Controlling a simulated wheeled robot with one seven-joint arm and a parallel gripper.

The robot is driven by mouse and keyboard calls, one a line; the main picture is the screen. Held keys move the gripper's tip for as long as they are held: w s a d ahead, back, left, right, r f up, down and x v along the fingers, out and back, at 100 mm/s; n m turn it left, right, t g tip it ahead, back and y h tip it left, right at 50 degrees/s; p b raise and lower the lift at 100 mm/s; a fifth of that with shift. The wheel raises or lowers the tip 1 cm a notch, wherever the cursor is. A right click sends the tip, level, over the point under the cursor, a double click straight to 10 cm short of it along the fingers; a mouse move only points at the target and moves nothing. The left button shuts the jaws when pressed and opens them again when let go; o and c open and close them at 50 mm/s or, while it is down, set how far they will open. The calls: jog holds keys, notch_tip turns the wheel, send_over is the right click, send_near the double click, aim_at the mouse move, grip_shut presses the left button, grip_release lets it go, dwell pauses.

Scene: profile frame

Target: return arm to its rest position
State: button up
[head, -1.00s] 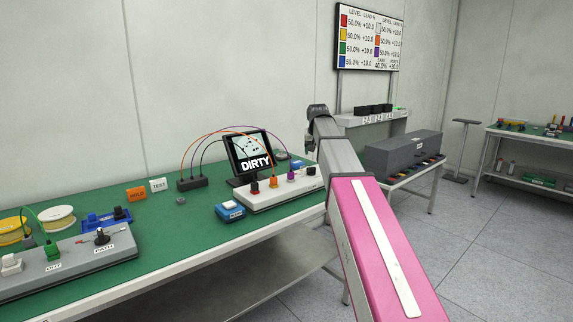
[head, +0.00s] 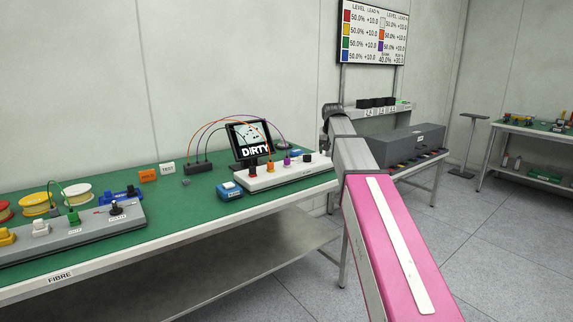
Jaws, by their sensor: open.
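My arm rises from the lower right, with a pink link (head: 395,245) carrying a white strip, then a grey link (head: 353,152) and a dark joint (head: 332,110) at its far end. The arm is stretched forward past the right end of the green-topped bench (head: 185,228). My gripper cannot be made out; whatever lies beyond the dark joint is hidden or too small to tell. Nothing held is visible.
The bench carries a screen reading DIRTY (head: 250,143), a white plug panel (head: 288,172), a blue box (head: 230,190), spools (head: 77,193) and a grey panel (head: 75,232). A grey case (head: 408,146) stands behind the arm. Floor at right (head: 480,235) is clear.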

jog(key=s+f+g, duration=0.1)
jog(key=s+f, duration=0.3)
jog(key=f, duration=0.4)
jog(key=s+f+n, duration=0.1)
jog(key=s+f, duration=0.4)
jog(key=f, duration=0.2)
jog(key=s+f+g, duration=0.1)
jog(key=s+f, duration=0.3)
jog(key=f, duration=0.4)
jog(key=s+f+g, duration=0.2)
jog(key=s+f, duration=1.4)
jog(key=s, duration=0.3)
jog(key=shift+s+d+f+n+y, duration=0.15)
jog(key=shift+d+f+n+y, duration=0.15)
jog(key=shift+d+n, duration=0.1)
